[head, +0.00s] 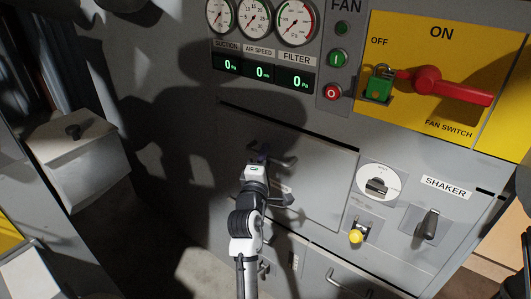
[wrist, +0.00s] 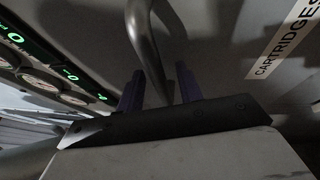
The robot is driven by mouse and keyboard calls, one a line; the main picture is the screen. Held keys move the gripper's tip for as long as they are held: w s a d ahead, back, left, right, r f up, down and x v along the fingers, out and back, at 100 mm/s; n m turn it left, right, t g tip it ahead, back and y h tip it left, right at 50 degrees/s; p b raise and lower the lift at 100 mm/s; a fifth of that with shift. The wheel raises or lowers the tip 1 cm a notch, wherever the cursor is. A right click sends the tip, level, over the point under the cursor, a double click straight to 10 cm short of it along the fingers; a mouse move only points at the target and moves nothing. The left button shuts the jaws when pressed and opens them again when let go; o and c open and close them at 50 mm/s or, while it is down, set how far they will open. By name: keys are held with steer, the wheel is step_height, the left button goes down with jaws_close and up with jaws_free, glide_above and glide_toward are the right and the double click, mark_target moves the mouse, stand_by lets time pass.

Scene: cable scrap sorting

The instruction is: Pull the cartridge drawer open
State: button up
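The grey drawer front (head: 325,180) with a metal handle (head: 287,162) is at the middle of the cabinet in the head view. It looks flush, with a thin dark gap along its top edge. My gripper (head: 263,154) is at this handle, and my arm hides part of the front. In the wrist view my gripper (wrist: 160,88) has its two dark purple fingers apart, with the curved metal handle (wrist: 148,45) passing between them. Some gap shows beside the bar. A white "CARTRIDGES" label (wrist: 291,38) is on the grey surface at the right.
Above are round gauges (head: 253,18), green displays (head: 262,72) and a yellow fan switch panel (head: 440,60) with a red lever (head: 455,90). A shaker knob (head: 427,224) and a yellow-tipped valve (head: 356,236) are at the right. A grey box (head: 80,155) stands at the left.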

steer(key=shift+w+d+r, duration=0.1)
steer(key=shift+w, duration=0.15)
jaws_close()
stand_by(0.4)
